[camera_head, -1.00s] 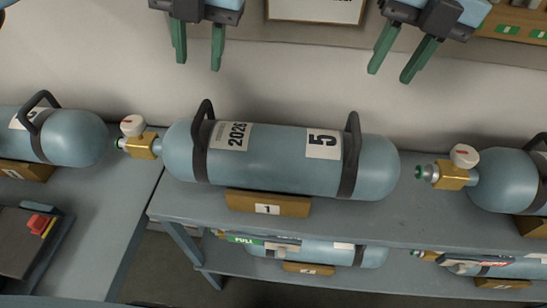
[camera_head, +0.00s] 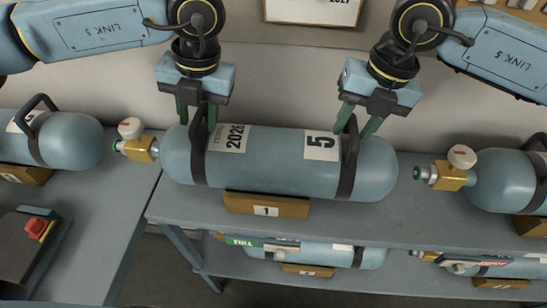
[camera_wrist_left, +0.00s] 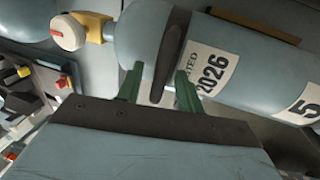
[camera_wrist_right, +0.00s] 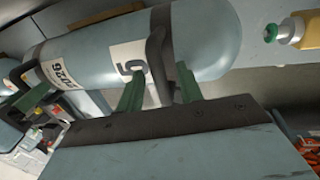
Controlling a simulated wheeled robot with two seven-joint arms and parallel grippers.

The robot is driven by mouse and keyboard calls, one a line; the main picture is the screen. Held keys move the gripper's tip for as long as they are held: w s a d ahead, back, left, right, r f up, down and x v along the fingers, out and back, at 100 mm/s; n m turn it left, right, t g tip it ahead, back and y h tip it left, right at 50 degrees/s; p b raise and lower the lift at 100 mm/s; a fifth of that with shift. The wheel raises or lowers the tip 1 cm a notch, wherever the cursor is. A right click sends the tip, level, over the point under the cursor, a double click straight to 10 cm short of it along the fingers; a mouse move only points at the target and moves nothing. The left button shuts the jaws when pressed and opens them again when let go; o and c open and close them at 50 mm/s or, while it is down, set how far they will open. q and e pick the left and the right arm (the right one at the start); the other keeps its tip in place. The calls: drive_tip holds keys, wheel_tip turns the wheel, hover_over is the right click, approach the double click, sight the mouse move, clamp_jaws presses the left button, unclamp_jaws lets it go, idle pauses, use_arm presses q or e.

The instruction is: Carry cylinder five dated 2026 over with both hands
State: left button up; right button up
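Cylinder five (camera_head: 270,165) is a blue-grey tank lying on its side, with labels "2026" and "5", a brass valve at its left end and two dark carrying handles. It rests on a wooden cradle (camera_head: 266,206) marked 1. My left gripper (camera_head: 196,122) is open, its green fingers on either side of the left handle (camera_wrist_left: 166,65); the handle also shows in the head view. My right gripper (camera_head: 358,128) is open, its fingers on either side of the right handle (camera_wrist_right: 157,55). Gaps show between the fingers and handles in the wrist views.
Another tank (camera_head: 70,140) lies on the bench at left, and one (camera_head: 505,180) lies at right with its valve near cylinder five's end. More tanks (camera_head: 320,254) lie on the shelf below. A red button box (camera_head: 38,228) sits at lower left.

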use_arm(q)
drive_tip(key=shift+a+f, duration=0.1)
drive_tip(key=shift+f, duration=0.35)
use_arm(e)
drive_tip(key=shift+f, duration=0.5)
use_arm(q)
clamp_jaws()
use_arm(e)
clamp_jaws()
drive_tip(key=shift+r, duration=0.1)
idle(0.3)
use_arm(q)
drive_tip(key=shift+w+r, duration=0.15)
drive_tip(key=shift+r, duration=0.15)
use_arm(e)
drive_tip(key=shift+w+a+r, duration=0.15)
drive_tip(key=shift+r, duration=0.15)
